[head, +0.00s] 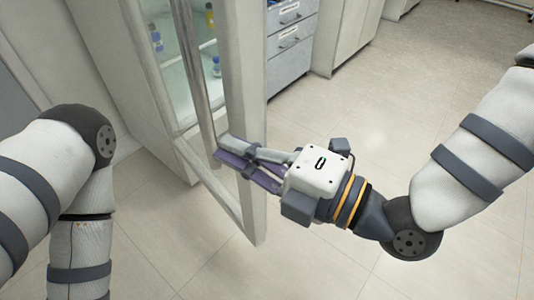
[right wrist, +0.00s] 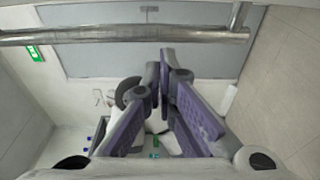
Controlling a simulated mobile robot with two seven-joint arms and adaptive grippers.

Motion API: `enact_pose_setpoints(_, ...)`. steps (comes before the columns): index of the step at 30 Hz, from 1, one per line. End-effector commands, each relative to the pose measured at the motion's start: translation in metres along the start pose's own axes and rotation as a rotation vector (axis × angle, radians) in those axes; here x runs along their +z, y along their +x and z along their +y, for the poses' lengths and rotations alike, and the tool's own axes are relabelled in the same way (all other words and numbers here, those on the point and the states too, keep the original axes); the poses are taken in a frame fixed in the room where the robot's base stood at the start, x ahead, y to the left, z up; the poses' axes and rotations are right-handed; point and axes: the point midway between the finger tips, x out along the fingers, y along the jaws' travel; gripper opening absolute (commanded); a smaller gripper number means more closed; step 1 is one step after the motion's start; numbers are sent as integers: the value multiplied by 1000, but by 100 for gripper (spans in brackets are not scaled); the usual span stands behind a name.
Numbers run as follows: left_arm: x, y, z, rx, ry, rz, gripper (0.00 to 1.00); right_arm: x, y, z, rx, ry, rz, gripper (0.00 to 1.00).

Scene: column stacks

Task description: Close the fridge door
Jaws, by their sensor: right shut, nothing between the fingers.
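The fridge door (head: 240,80) is a tall white frame with a glass pane, standing open at an angle at the upper left in the head view. A vertical metal bar handle (head: 190,55) runs along it; the bar (right wrist: 125,36) also crosses the top of the right wrist view. My right gripper (head: 222,148) is shut and empty, its purple fingers reaching across the door's edge close to the lower end of the bar. In the right wrist view its fingers (right wrist: 166,75) are below the bar; contact cannot be told. My left gripper is out of view.
Bottles (head: 216,66) show on the fridge shelves behind the glass. Grey drawers (head: 290,45) and a white cabinet (head: 345,35) stand at the back. The tiled floor (head: 340,120) is clear right of the door. My left arm fills the left side.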

Motion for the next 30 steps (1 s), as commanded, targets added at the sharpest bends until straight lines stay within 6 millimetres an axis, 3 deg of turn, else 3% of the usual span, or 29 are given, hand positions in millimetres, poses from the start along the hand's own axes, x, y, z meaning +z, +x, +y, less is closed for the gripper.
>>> enact_pose_setpoints(5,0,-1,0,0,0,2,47,-1,38,1,1,1,1,0)
enact_pose_setpoints(12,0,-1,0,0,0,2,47,33,26,2,1,0,-4,0)
enact_pose_setpoints(30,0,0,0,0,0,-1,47,45,21,1,-2,-1,4,0)
